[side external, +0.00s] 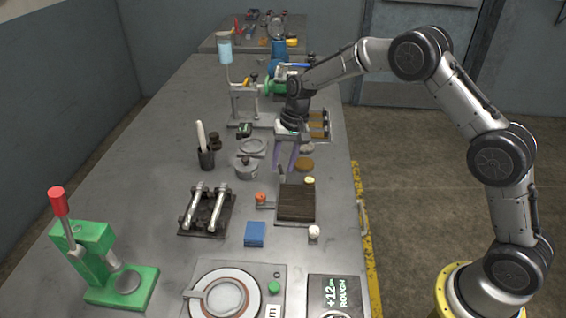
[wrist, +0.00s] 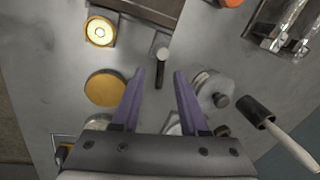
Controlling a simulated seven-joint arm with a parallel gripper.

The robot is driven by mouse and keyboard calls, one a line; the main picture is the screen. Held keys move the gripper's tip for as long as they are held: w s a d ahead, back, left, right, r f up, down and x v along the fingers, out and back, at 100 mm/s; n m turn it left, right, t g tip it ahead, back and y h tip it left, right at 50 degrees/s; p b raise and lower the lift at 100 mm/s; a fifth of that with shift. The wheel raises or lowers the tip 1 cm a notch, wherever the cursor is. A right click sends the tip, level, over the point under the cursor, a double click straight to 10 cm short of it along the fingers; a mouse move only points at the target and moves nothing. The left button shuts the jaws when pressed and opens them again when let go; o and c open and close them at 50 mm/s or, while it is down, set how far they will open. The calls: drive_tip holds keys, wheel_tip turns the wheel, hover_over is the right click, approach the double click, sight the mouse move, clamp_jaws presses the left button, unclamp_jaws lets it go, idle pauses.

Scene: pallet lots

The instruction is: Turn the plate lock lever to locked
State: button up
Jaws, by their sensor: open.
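The dark plate (side external: 297,204) lies on a light base near the table's right edge; part of it also shows at the top of the wrist view (wrist: 152,8). A small lever (wrist: 160,66) with a grey round end and a dark handle stands by the plate's edge. I take it as the lock lever; its lock setting cannot be told. In the side view it is small, at the plate's far edge (side external: 282,177). My gripper (side external: 286,168) is open and points down above the lever. In the wrist view its purple fingers (wrist: 164,74) are on either side of the dark handle, apart from it.
An orange knob (side external: 260,197) is left of the plate, and a yellow-topped knob (wrist: 99,31) is at its corner. A brown disc (wrist: 106,88) and a lidded metal pot (wrist: 211,90) flank my fingers. A blue block (side external: 255,234) and a white knob (side external: 314,232) are nearer the camera.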

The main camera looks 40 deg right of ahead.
wheel_tip(320, 180, up, 13)
drive_tip(key=s+d, duration=0.1)
drive_tip(key=d, duration=0.1)
drive_tip(key=shift+s+d+r, duration=0.15)
drive_tip(key=shift+s+r, duration=0.05)
